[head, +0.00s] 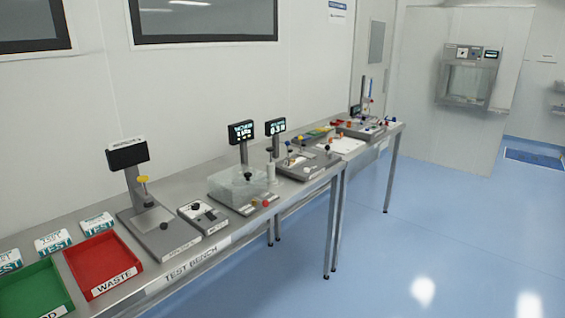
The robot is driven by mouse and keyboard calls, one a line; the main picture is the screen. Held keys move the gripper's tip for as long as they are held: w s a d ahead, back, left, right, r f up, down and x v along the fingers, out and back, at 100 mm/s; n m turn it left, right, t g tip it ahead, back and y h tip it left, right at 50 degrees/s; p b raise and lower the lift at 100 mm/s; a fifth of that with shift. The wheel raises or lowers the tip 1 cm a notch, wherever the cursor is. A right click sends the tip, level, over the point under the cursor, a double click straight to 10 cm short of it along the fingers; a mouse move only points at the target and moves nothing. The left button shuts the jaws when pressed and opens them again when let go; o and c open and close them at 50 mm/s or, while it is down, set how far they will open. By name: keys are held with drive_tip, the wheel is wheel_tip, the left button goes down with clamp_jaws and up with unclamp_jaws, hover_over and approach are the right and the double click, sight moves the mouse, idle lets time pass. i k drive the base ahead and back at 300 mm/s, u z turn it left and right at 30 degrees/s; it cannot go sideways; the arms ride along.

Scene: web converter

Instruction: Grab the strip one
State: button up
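I cannot pick out anything marked as strip one. Several white and teal cards or packs marked TEST lie in a row at the back left of the test bench (195,262). One pack (97,222) is behind the red tray, another (53,242) is to its left, and a third (9,260) is cut by the left picture edge. Small flat items on the far bench are too small to tell. My gripper is not in view.
A red WASTE tray (133,262) and a green tray (70,297) stand at the front left. Testers with displays (127,153) and a clear-covered box (238,184) line the bench. A second bench (380,140) adjoins beyond. The blue floor (430,230) at right is clear.

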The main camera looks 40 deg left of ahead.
sight(288, 164)
drive_tip(key=u, duration=0.2)
drive_tip(key=i, duration=0.7)
drive_tip(key=u, duration=0.5)
drive_tip(key=i, duration=0.75)
drive_tip(key=u, duration=0.6)
drive_tip(key=i, duration=0.7)
drive_tip(key=u, duration=0.8)
drive_tip(key=i, duration=0.55)
drive_tip(key=u, duration=0.9)
drive_tip(key=i, duration=0.95)
drive_tip(key=u, duration=0.1)
